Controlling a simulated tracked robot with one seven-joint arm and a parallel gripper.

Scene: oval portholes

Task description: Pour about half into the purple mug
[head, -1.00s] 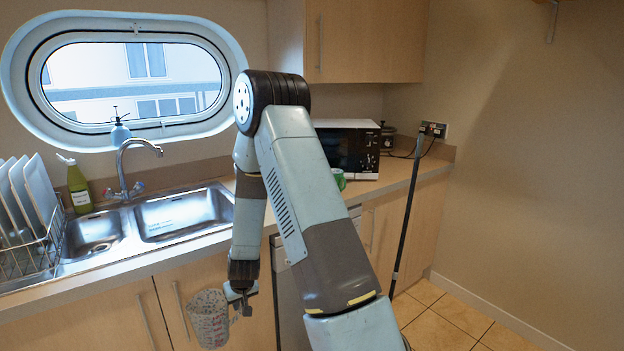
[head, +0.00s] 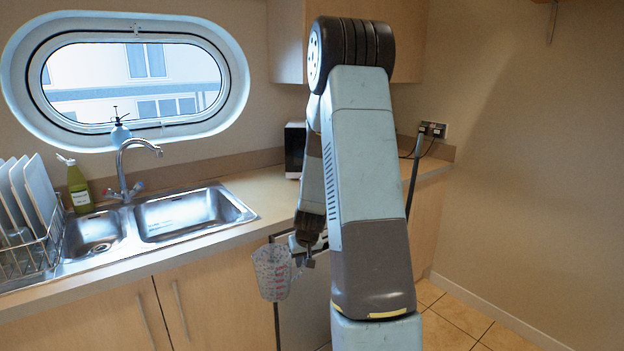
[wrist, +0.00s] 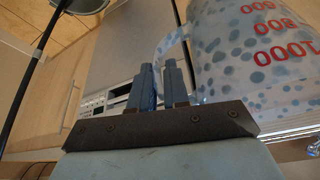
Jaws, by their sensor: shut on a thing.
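My gripper (head: 304,252) is shut on the handle of a clear measuring jug (head: 271,273) with red markings. It holds the jug in front of the counter, near counter-top height. In the wrist view my gripper (wrist: 162,85) shows its fingers at the handle, and the jug (wrist: 255,55) fills the upper right, with red numbers and dark speckles. I cannot tell how much is in it. No purple mug is visible in either current view; my arm hides part of the counter on the right.
A dish rack (head: 35,250) with plates, a green bottle (head: 79,188) and a blue spray bottle (head: 120,130) stand at left. A dark pole stands behind my arm.

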